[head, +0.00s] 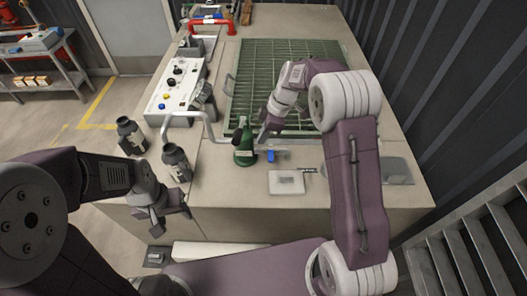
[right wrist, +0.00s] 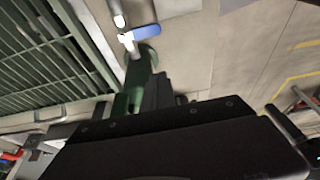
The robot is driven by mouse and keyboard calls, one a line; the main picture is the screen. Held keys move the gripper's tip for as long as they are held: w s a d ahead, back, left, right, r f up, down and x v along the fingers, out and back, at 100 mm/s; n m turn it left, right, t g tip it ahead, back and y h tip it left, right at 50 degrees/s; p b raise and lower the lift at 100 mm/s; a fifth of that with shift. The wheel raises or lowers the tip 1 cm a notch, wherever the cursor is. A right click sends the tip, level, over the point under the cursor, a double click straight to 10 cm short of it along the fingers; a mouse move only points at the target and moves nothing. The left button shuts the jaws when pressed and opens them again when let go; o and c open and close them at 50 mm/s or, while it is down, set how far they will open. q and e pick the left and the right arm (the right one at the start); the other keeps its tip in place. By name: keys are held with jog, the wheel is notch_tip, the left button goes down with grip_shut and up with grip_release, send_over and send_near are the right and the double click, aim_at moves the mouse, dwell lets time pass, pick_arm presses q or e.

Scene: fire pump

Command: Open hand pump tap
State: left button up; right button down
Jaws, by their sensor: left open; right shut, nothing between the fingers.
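The green hand pump (head: 243,146) stands on the bench in the middle of the head view. A small tap with a blue lever (head: 270,155) sits just to its right. In the right wrist view the blue lever (right wrist: 147,32) shows at the top, on a pale metal pipe, with part of the green pump (right wrist: 128,88) below it. My right gripper (head: 263,138) is shut and empty, right beside the pump and just above the tap; I cannot tell whether it touches either. My left gripper (head: 163,211) is open and empty in front of the bench's left side.
A green grating (head: 285,75) covers the bench behind the pump. A white control panel (head: 182,86) and two dark fittings (head: 131,135) are on the left. A pale plate (head: 286,182) lies in front of the tap. Metal stairs (head: 480,245) stand at lower right.

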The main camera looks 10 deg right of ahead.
aim_at(271, 153)
pick_arm(q)
jog(key=shift+w+d+r+p, duration=0.1)
jog(key=shift+r+p, duration=0.45)
jog(key=shift+w+d+r+p, duration=0.1)
jog(key=shift+r+p, duration=0.45)
pick_arm(e)
jog(key=f, duration=0.6)
jog(key=d+f, duration=0.1)
jog(key=f, duration=0.2)
jog(key=shift+d+f, duration=0.1)
jog(key=shift+f, duration=0.2)
